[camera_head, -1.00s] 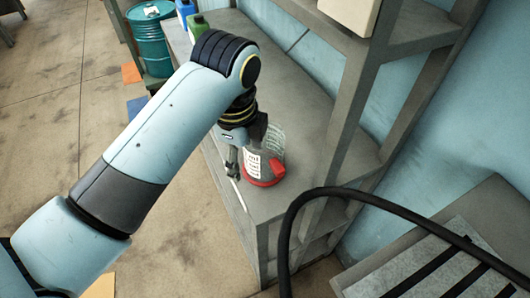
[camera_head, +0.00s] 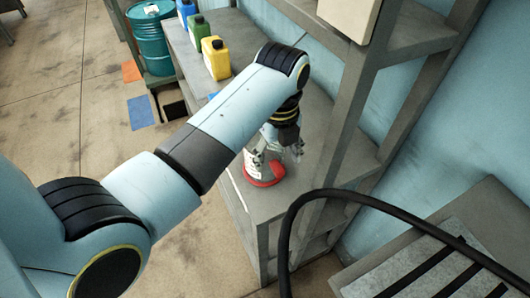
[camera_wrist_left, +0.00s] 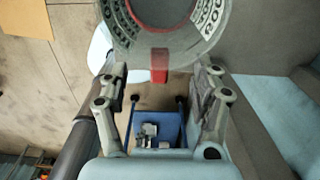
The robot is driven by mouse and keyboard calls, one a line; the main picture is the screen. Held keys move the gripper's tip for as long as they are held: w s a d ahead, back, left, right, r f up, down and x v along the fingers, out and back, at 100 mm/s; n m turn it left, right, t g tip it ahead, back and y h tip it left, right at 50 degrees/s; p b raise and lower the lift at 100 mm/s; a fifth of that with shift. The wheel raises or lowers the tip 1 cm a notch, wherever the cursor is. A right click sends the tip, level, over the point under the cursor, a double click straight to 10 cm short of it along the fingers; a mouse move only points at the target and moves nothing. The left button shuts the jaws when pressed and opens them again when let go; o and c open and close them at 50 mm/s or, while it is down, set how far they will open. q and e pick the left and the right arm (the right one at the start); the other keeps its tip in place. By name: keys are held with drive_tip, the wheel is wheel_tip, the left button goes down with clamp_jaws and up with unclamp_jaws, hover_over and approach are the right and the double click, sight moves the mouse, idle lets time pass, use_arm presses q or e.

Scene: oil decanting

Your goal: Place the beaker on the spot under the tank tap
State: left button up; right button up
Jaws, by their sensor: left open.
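The beaker (camera_head: 253,166) is clear with white markings and a red part low down. It stands upright on the grey bench top near its front corner. My left gripper (camera_head: 284,150) is over the beaker's right side, pointing down, and partly hides it. In the left wrist view the beaker (camera_wrist_left: 195,40) shows as a marked round wall with a red tab, just beyond the tips of my open left gripper (camera_wrist_left: 160,75). The fingers are apart with nothing held between them. I cannot make out the tap or the spot. My right gripper is not in view.
Yellow (camera_head: 216,59), green (camera_head: 199,34) and blue (camera_head: 186,11) canisters stand farther back on the bench. A teal drum (camera_head: 152,40) is behind. Grey shelf posts (camera_head: 345,110) rise close to the right. A black hose (camera_head: 291,215) arches in front.

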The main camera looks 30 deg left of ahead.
sight(276, 164)
use_arm(q)
wheel_tip(276, 164, down, 3)
drive_tip(key=shift+f, duration=0.15)
drive_tip(key=shift+c, duration=0.5)
clamp_jaws()
